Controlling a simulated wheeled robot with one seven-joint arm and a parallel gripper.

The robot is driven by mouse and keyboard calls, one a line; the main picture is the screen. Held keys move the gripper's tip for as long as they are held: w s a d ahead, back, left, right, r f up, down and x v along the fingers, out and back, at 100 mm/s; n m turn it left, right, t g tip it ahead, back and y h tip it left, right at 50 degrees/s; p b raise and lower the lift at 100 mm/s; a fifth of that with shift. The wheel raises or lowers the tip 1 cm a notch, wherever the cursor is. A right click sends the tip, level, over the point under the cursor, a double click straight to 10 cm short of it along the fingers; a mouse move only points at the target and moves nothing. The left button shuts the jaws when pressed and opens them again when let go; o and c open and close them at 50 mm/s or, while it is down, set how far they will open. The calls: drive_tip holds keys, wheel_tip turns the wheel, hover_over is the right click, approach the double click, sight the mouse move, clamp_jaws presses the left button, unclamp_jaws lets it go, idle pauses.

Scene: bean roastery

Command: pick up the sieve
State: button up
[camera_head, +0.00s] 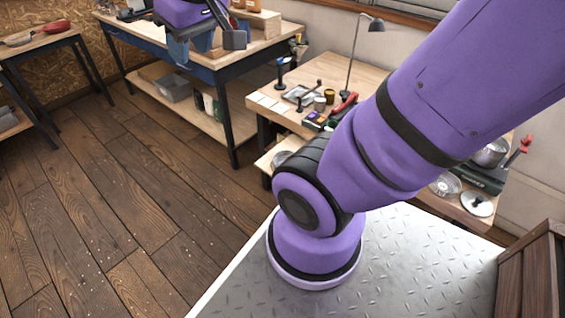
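I cannot tell for sure which thing is the sieve. A round, shallow metal piece (445,185) lies at the right end of the near workbench, partly behind my arm, and may be it. A red-handled item with a round end (52,27) lies on the far left table; it is too small to make out. My gripper (207,42) is at the top of the picture, in front of the far workbench. Its dark fingers are apart, and nothing shows between them. It is far from both items.
The near workbench (262,103) holds a lamp (366,24), small tools, a pot (490,152) and a lid (477,204). A wooden crate (530,275) is at lower right. Floor at left is clear.

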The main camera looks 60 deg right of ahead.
drive_tip(key=w+d+f+m+g, duration=0.1)
drive_tip(key=w+d+f, duration=0.65)
drive_tip(key=f, duration=0.25)
drive_tip(key=w+d+f+g, duration=0.1)
drive_tip(key=w+d+f, duration=0.5)
drive_tip(key=d+f, duration=0.3)
drive_tip(key=s+d+f, duration=0.2)
drive_tip(key=d+f, duration=0.3)
drive_tip(key=f, duration=0.7)
drive_tip(key=s+d+f+m+g, duration=0.1)
drive_tip(key=s+d+f, duration=0.2)
drive_tip(key=f, duration=0.8)
drive_tip(key=s+d+f+m, duration=0.1)
drive_tip(key=s+d+f, duration=0.2)
drive_tip(key=f, duration=0.9)
drive_tip(key=shift+s+d+f, duration=0.1)
drive_tip(key=shift+d+f, duration=0.05)
drive_tip(key=shift+d, duration=0.75)
drive_tip(key=shift+d+f, duration=0.15)
drive_tip(key=shift+d, duration=0.75)
drive_tip(key=shift+w+d+f, duration=0.1)
drive_tip(key=shift+w+f, duration=0.05)
drive_tip(key=shift+f, duration=0.8)
drive_tip(key=shift+w+d+f, duration=0.1)
drive_tip(key=shift+w+f, duration=0.05)
drive_tip(key=shift+f, duration=0.8)
drive_tip(key=shift+w+d+f, duration=0.1)
drive_tip(key=shift+w+f, duration=0.05)
drive_tip(key=shift+f, duration=0.8)
clamp_jaws()
